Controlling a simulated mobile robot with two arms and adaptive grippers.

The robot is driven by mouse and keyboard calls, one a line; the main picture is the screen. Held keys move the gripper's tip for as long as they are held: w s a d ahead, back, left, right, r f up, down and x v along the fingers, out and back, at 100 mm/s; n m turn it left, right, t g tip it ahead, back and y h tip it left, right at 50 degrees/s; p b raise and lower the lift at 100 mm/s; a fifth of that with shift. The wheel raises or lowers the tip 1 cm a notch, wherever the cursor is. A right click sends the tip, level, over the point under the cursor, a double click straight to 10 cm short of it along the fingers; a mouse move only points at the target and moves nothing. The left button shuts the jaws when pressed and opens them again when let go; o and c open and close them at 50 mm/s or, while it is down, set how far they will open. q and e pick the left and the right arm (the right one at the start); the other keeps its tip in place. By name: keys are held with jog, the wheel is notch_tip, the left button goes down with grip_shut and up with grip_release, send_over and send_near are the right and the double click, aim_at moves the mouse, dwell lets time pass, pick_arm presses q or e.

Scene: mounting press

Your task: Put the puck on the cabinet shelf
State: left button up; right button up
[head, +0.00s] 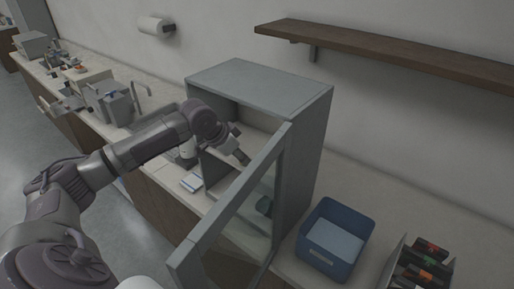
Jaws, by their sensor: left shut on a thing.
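The grey cabinet (262,85) stands on the counter with its glazed door (232,199) swung open toward me. Its inside shelf (252,135) shows in part behind my arm. My left gripper (242,158) reaches into the cabinet opening, pointing down and right, close to the shelf level. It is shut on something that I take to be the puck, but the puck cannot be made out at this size. I cannot tell whether it touches the shelf. A small dark thing (264,206) shows through the door glass. My right gripper is not in view.
A blue bin (310,236) and a rack of dark bottles (425,262) stand right of the cabinet. The open door's edge is close to my left arm. A wooden wall shelf (390,52) hangs above. A small white box (191,182) lies on the counter.

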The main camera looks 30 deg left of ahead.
pick_arm(q)
jog(key=shift+w+d, duration=0.35)
jog(key=shift+w, duration=0.5)
jog(key=w, duration=0.1)
jog(key=w+d+p, duration=0.1)
jog(key=w+p, duration=0.1)
jog(key=shift+w+d+r, duration=0.15)
jog(key=shift+r, duration=0.15)
jog(key=shift+w+f+p, duration=0.2)
jog(key=shift+f+p, duration=0.4)
jog(key=shift+f, duration=0.5)
jog(key=shift+s, duration=0.1)
jog(key=o, duration=0.9)
jog(key=shift+o, duration=0.2)
